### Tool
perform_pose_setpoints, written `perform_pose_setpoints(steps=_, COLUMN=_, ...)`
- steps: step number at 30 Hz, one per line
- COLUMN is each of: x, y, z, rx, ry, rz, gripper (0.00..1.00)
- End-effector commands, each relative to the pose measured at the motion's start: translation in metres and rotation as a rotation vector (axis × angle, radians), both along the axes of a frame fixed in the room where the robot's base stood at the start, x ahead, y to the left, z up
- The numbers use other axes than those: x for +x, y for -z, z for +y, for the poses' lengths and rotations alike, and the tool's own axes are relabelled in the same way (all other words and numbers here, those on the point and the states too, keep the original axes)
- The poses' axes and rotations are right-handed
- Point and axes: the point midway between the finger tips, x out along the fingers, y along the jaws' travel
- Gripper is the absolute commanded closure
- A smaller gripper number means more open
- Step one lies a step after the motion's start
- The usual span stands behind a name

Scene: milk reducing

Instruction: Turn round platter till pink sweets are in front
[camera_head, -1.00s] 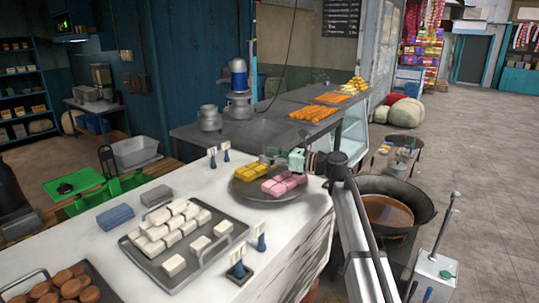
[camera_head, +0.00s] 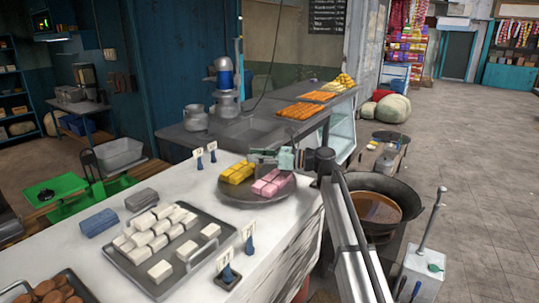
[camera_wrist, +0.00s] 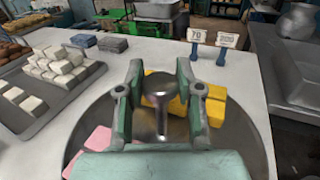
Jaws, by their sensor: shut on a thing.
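The round grey platter (camera_head: 232,197) lies on the white counter. Pink sweets (camera_head: 271,183) sit on its near right part and yellow sweets (camera_head: 237,173) on its left part. In the wrist view, pink sweets (camera_wrist: 88,146) show at the left and yellow sweets (camera_wrist: 196,102) lie beyond my fingers, partly hidden; the platter's rim (camera_wrist: 258,142) shows at the right. My green-grey gripper (camera_head: 260,158) is over the platter's far side, behind the pink sweets. In the wrist view a metal upright piece (camera_wrist: 161,108) shows between the fingers (camera_wrist: 160,78). The exact contact is hidden.
A metal tray (camera_head: 205,256) of white sweets stands left of the platter. Small price signs (camera_head: 204,157) stand behind the platter and others in front near the tray. A large dark pan (camera_head: 385,205) stands right of the counter.

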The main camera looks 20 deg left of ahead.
Motion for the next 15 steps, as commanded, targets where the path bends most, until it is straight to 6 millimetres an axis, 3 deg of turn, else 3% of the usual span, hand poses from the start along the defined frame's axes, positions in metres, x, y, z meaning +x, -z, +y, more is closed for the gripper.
perform_pose_setpoints(steps=6, x=0.0009, y=-0.0007, z=-0.0008, rx=0.002, ry=0.002, rz=-0.001, gripper=1.0)
perform_pose_setpoints(steps=7, x=0.001, y=-0.0007, z=-0.0008, rx=0.002, ry=0.002, rz=-0.001, gripper=0.61)
perform_pose_setpoints(steps=9, x=0.001, y=-0.0006, z=-0.0009, rx=0.001, ry=0.002, rz=-0.001, gripper=0.41)
perform_pose_setpoints(steps=15, x=0.001, y=-0.0003, z=-0.0012, rx=0.001, ry=0.003, rz=0.0, gripper=0.41)
